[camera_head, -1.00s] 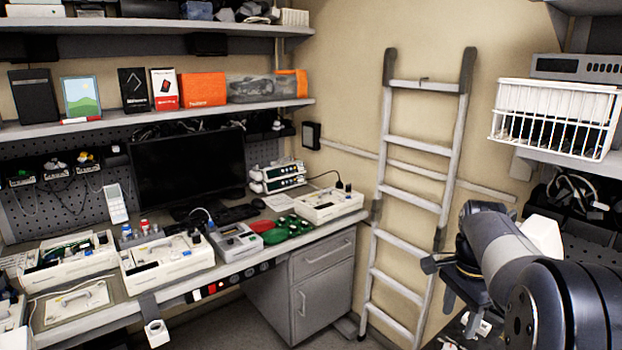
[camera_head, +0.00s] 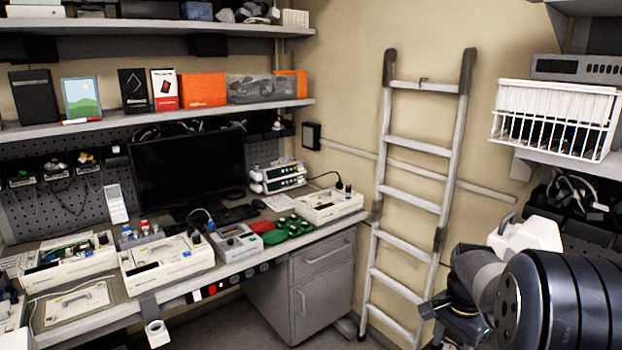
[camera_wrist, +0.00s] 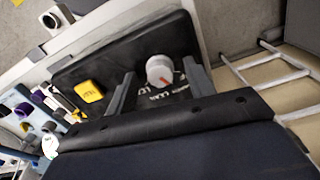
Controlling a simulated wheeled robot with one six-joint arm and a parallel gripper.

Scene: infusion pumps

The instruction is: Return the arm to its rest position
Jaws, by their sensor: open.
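My arm is at the lower right of the head view. Its end is folded low in front of the ladder's right side, and my gripper is mostly hidden behind the wrist links there. In the wrist view my gripper (camera_wrist: 160,66) is open, its two grey fingers spread apart. A white round knob with a red mark (camera_wrist: 158,76) shows in the gap between the fingers on a black panel (camera_wrist: 75,72). The knob looks beyond the fingers; I cannot tell how far. A yellow block (camera_wrist: 89,91) lies on the panel to the left.
A ladder (camera_head: 412,195) leans on the wall left of my arm. A white wire basket (camera_head: 553,120) hangs at the right, above a white case (camera_head: 527,238). The workbench (camera_head: 320,240) with opened pumps (camera_head: 165,265) is at the left. Floor shows between bench and ladder.

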